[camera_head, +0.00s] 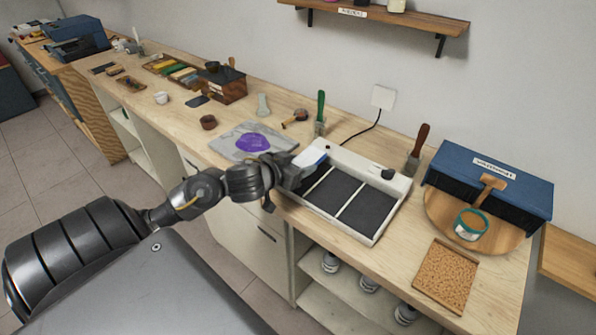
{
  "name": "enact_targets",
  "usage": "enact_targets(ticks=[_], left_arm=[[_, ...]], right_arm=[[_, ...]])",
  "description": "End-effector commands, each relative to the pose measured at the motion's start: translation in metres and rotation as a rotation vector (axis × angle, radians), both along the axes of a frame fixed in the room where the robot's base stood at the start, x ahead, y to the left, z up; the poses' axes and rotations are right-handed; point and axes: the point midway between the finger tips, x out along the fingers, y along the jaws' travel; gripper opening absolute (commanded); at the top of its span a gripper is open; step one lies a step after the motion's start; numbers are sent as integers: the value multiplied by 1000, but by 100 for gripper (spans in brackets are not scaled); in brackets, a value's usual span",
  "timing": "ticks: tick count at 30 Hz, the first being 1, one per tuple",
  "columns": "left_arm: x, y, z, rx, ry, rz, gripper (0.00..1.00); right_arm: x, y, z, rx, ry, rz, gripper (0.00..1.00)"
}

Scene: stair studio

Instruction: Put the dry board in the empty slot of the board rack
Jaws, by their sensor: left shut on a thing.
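My left gripper (291,172) is at the near left corner of a white-framed unit (378,234) with dark panels split by thin white bars. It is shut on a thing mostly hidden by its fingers. I cannot make out for sure which thing is the dry board or the board rack. My right gripper is not in view.
Left of the gripper lies a grey sheet with a purple patch (252,142). A green-handled tool (320,113) and a brown-handled tool (418,150) stand behind the unit. A blue box (460,180), a round wooden board (437,213) and a cork-like mat (446,275) are at right.

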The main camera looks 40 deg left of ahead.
Motion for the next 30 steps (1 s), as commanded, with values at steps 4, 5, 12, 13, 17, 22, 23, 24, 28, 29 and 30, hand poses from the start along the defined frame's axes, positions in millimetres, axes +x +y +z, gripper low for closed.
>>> enact_targets(ticks=[4,5,12,13,17,22,23,24,28,29,30], left_arm=[[6,5,-18,-5,3,2,25],[6,5,-22,-8,3,2,25],[6,5,-36,-1,-1,1,25],[6,5,-35,-1,-1,1,25],[6,5,-35,0,-1,1,25],[6,5,-40,-1,0,1,25],[6,5,-40,0,0,1,55],[6,5,-39,0,0,1,60],[6,5,-39,0,0,1,74],[6,5,-39,0,0,1,74],[6,5,-39,0,0,1,74]], right_arm=[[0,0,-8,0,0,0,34],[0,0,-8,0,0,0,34],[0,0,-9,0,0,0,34],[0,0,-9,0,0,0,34],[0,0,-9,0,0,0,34],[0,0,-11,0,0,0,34],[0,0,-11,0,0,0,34],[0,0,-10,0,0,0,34],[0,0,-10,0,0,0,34],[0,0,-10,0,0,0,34],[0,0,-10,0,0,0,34]])
